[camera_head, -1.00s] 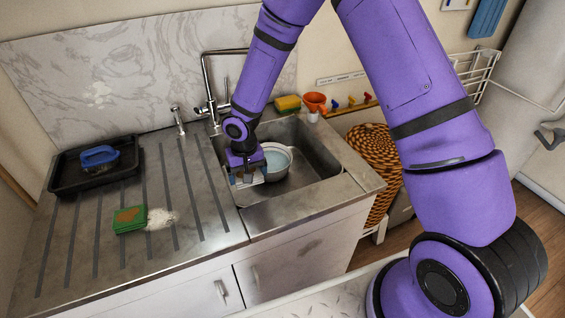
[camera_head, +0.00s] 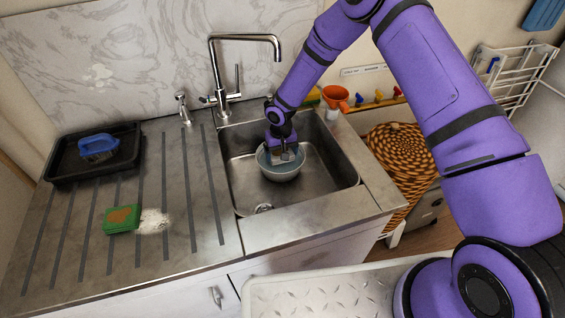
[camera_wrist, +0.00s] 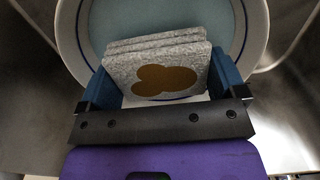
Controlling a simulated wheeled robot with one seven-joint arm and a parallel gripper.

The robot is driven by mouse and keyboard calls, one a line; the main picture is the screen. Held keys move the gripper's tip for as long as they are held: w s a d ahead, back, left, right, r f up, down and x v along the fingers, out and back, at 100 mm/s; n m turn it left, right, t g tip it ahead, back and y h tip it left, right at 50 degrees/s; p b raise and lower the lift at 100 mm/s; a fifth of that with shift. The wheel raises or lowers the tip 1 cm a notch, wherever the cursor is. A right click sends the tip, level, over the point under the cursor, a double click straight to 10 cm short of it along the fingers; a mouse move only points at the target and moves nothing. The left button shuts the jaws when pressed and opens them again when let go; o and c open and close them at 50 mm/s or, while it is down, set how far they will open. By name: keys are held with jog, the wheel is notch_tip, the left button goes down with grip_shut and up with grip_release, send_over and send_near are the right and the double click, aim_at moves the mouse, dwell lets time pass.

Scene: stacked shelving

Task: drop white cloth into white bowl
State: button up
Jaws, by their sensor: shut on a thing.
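The white bowl (camera_head: 280,175) stands in the sink; its rim and pale blue inside also fill the top of the wrist view (camera_wrist: 257,30). My gripper (camera_wrist: 160,82) is shut on a folded, whitish-grey speckled cloth (camera_wrist: 150,58) with a brown stain. The blue fingers press on its left and right sides. In the head view my gripper (camera_head: 286,153) is over the bowl, within its outline. The cloth there is small and mostly hidden by my gripper. I cannot tell whether the cloth touches the bowl's inside.
The metal sink (camera_head: 325,190) has free room around the bowl. A tall tap (camera_head: 222,75) stands behind it. On the drainboard are a green sponge or cloth (camera_head: 122,219), white powder (camera_head: 154,221), and a black tray (camera_head: 65,165) with a blue brush (camera_head: 98,148).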

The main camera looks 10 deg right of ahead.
aim_at(281, 167)
jog(key=shift+f, duration=2.6)
jog(key=shift+f, duration=0.1)
jog(key=o, duration=0.6)
jog(key=shift+o, duration=0.2)
notch_tip(281, 167, up, 12)
jog(key=shift+r, duration=0.1)
jog(key=shift+s, duration=0.1)
